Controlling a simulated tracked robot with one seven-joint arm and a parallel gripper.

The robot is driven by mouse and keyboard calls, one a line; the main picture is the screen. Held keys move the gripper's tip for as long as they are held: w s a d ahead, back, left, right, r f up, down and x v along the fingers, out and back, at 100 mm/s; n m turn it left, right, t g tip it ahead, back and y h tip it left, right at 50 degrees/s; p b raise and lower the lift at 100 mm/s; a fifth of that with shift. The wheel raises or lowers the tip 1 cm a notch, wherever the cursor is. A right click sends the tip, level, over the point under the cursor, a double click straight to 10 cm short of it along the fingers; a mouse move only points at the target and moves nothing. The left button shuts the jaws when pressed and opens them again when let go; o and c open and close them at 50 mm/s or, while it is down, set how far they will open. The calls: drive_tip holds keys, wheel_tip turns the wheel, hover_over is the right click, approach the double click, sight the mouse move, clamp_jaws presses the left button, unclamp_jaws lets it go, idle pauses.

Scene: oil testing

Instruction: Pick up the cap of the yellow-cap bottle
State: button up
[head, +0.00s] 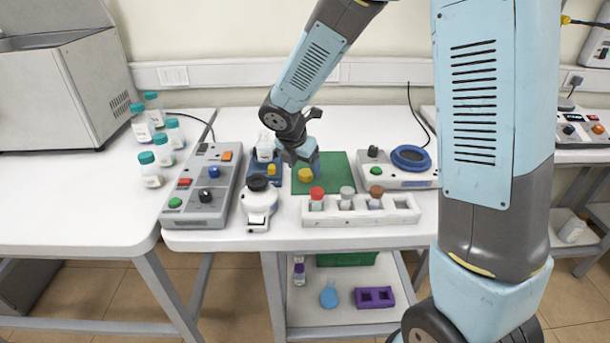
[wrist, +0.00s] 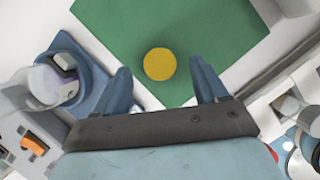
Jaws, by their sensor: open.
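A round yellow cap (head: 305,174) lies on the green mat (head: 337,172) at the middle of the bench. In the wrist view the yellow cap (wrist: 159,64) shows from above on the green mat (wrist: 200,22), between my fingers in the picture. My gripper (head: 304,161) points down over the mat near the cap. Its two blue fingers in the wrist view (wrist: 160,68) are apart, with nothing held. Whether they are at the cap's height I cannot tell. A whitish bottle (head: 265,146) stands in a blue holder to the left; from above (wrist: 46,82) no yellow cap shows on it.
A white rack (head: 345,217) with red, grey and brown-capped bottles stands in front of the mat. A device with a blue ring (head: 410,157) is at the right. A grey control box (head: 200,190) and a white-and-black instrument (head: 259,200) are at the left.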

drive_tip(key=shift+x, duration=1.35)
drive_tip(key=c, duration=1.1)
drive_tip(key=shift+w+r, duration=0.1)
drive_tip(key=shift+r, duration=0.05)
